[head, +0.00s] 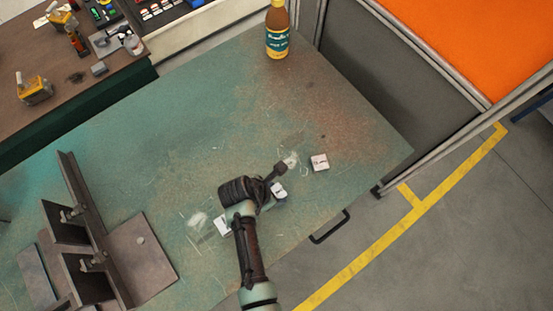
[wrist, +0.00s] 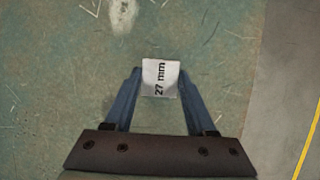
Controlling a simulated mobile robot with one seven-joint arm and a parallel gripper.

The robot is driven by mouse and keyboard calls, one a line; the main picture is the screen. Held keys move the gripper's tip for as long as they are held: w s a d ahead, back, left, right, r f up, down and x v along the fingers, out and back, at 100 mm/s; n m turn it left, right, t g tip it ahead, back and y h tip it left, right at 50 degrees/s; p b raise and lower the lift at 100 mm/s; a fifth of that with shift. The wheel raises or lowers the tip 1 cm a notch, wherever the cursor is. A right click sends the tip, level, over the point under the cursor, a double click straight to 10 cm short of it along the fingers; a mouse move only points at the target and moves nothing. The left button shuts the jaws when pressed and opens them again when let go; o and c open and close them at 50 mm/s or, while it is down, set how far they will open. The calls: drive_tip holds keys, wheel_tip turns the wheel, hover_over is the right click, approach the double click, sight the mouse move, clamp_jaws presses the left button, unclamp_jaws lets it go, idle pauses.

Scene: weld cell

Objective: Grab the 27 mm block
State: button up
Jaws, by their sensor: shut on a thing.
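The 27 mm block (wrist: 160,85) is white with dark "27 mm" lettering. In the wrist view it sits between the fingertips of my gripper (wrist: 161,78), which is shut on it from left and right. In the head view a white block (head: 279,191) at my gripper (head: 274,181) appears to be this one; the gripper partly covers it. The label cannot be read there. How far it is above the green table, if at all, I cannot tell.
Another white block (head: 320,162) lies right of my gripper, and one (head: 222,225) lies left, partly behind my arm. A bottle (head: 277,35) stands at the table's (head: 200,130) far edge. A metal fixture (head: 80,215) is at left. The table middle is clear.

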clamp_jaws()
drive_tip(key=shift+r, duration=0.1)
